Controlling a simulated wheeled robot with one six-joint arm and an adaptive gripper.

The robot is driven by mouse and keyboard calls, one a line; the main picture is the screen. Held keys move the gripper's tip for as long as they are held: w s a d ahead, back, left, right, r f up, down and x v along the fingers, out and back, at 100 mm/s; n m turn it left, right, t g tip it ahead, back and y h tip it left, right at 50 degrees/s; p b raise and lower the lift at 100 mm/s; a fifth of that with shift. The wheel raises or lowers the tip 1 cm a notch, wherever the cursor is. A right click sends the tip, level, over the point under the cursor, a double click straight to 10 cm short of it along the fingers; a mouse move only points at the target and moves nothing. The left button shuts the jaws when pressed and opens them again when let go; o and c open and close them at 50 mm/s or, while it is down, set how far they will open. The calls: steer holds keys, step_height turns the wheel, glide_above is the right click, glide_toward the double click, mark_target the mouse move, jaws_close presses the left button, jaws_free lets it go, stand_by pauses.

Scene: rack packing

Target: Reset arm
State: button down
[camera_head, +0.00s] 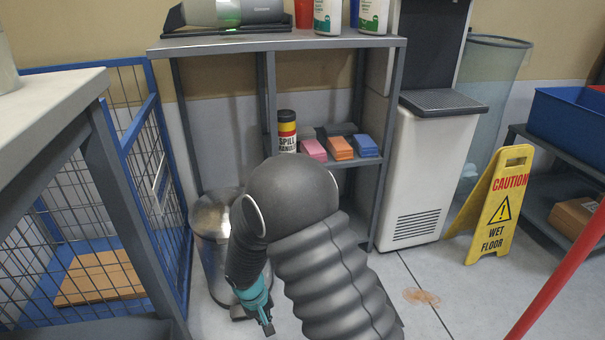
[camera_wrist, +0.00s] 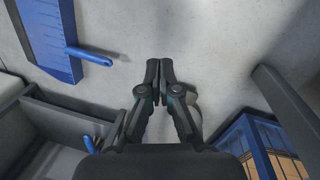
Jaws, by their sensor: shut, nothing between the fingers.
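My gripper (camera_wrist: 159,72) is shut and empty in the wrist view, its two fingertips touching each other over grey floor. In the head view my gripper (camera_head: 266,322) hangs low at the end of my dark ribbed arm, fingers pointing down, in front of a metal bin. My arm is bent, with its large ribbed link in the middle of the head view, and it hides part of the shelf rack (camera_head: 290,43) behind it.
The rack holds a spill canister (camera_head: 287,131) and pink, orange and blue packs (camera_head: 340,148). A metal bin (camera_head: 213,265) stands close behind my gripper. A blue wire cage (camera_head: 150,190) and grey table (camera_head: 45,115) are left. A yellow wet-floor sign (camera_head: 497,205) stands right.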

steer(key=s+d+r+m+t+p, duration=0.1)
steer(key=s+d+r, duration=0.4)
steer(key=r, duration=1)
steer(key=s+d+r+m+t+y+p, duration=0.1)
steer(key=s+d+r+p, duration=0.4)
steer(key=d+r, duration=0.7)
steer(key=s+d+r+m+t+p, duration=0.3)
steer(key=s+d+r, duration=0.4)
steer(key=r, duration=1.1)
steer(key=shift+d+r+m+y+p, duration=0.25)
steer(key=shift+d+m+y+p, duration=0.2)
steer(key=shift+d, duration=0.35)
